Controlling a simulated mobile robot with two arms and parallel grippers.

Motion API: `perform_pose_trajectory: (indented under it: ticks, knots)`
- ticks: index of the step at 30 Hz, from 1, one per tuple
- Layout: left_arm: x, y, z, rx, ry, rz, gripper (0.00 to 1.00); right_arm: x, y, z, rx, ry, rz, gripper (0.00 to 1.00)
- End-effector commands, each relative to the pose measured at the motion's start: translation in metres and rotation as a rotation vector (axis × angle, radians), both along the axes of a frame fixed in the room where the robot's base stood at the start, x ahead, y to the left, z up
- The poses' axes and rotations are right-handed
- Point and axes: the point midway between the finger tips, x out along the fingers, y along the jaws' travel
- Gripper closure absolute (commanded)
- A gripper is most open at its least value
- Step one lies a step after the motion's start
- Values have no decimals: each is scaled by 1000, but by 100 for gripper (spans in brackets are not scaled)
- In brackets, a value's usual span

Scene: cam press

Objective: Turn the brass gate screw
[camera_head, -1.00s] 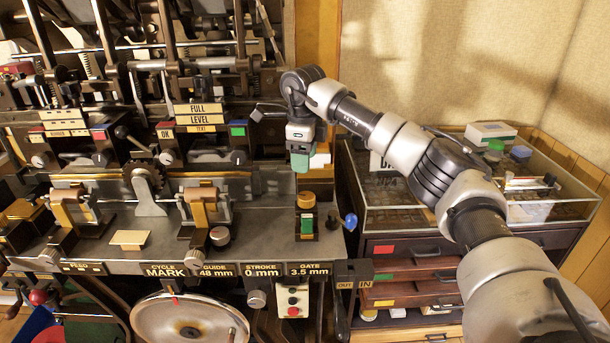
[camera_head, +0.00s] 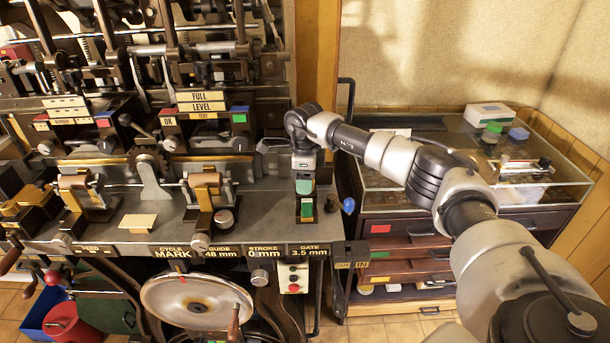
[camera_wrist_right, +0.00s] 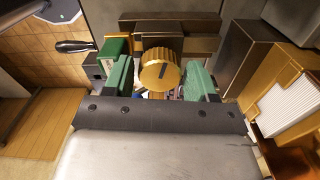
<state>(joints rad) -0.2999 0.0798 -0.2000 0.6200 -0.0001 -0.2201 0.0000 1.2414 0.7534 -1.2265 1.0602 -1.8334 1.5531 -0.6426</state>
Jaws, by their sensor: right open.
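The brass gate screw (camera_wrist_right: 160,72) is a ribbed round knob with a dark slot mark, seen in the right wrist view. My right gripper (camera_wrist_right: 160,80) is open, with one green finger on each side of the knob. Gaps show between the fingers and the knob in that view. In the head view my right gripper (camera_head: 304,187) is low over the gate block at the press's right end and hides the screw. The gate label (camera_head: 307,250) reads 3.5 mm. My left gripper is not in view.
A blue ball-ended lever (camera_head: 348,205) stands just right of the gate block; a dark-handled lever (camera_wrist_right: 73,46) shows in the wrist view. A glass-topped drawer cabinet (camera_head: 450,195) stands right of the press. A bin of white cards (camera_wrist_right: 292,105) is close to the right finger.

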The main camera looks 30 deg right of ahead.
Motion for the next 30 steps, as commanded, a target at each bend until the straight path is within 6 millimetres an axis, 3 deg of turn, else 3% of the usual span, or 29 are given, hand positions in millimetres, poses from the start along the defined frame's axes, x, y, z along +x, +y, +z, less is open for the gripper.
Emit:
perform_pose_trajectory:
  ticks: [8,15,30]
  knots:
    - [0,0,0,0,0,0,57,0,0,-2,-1,-1,0,43]
    - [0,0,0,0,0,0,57,0,0,-1,-1,-1,0,78]
    - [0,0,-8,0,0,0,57,1,0,-1,-1,-2,-258,78]
